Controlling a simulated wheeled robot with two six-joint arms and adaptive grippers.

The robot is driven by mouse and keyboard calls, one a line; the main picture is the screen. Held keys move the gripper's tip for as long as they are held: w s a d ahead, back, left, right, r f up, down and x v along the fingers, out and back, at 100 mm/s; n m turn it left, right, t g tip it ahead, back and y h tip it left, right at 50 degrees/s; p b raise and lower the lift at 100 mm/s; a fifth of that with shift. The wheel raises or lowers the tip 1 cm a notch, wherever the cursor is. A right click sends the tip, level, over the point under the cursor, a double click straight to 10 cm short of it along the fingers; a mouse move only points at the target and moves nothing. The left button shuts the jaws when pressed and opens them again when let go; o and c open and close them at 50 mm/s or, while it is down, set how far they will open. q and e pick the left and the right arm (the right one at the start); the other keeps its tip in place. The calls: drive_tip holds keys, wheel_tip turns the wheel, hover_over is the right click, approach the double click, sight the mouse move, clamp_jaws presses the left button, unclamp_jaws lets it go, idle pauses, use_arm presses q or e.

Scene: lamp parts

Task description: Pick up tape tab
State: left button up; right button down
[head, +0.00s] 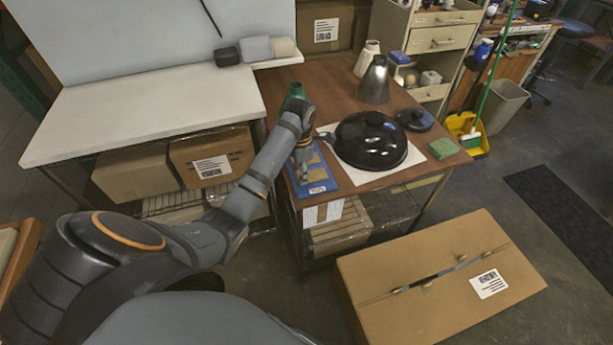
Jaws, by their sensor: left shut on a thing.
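My left gripper (303,177) reaches down over a blue board (327,186) at the front left of the brown table. Tan strips that look like tape tabs (318,173) lie on the board beside the gripper. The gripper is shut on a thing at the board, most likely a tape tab. The held piece is too small and too covered by the fingers to make out, and I cannot tell whether it is clear of the board. My right gripper is not in view.
A black domed lamp shade (370,142) stands on a white sheet (414,157) close right of the gripper. A black round part (415,119), a green sponge (443,148) and a metal cone (374,82) stand around it. A large cardboard box (420,300) lies on the floor in front.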

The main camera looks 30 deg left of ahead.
use_arm(q)
drive_tip(key=shift+r, duration=0.45)
drive_tip(key=r, duration=0.1)
drive_tip(key=r+p, duration=0.1)
drive_tip(key=r, duration=0.1)
drive_tip(key=shift+w+d+r+p, duration=0.1)
drive_tip(key=shift+d+r+p, duration=0.15)
drive_tip(key=shift+r+p, duration=0.1)
drive_tip(key=w+d+r+p, duration=0.3)
drive_tip(key=d+r+p, duration=0.4)
drive_tip(key=d, duration=0.6)
drive_tip(key=shift+w+r, duration=0.25)
drive_tip(key=shift+r, duration=0.45)
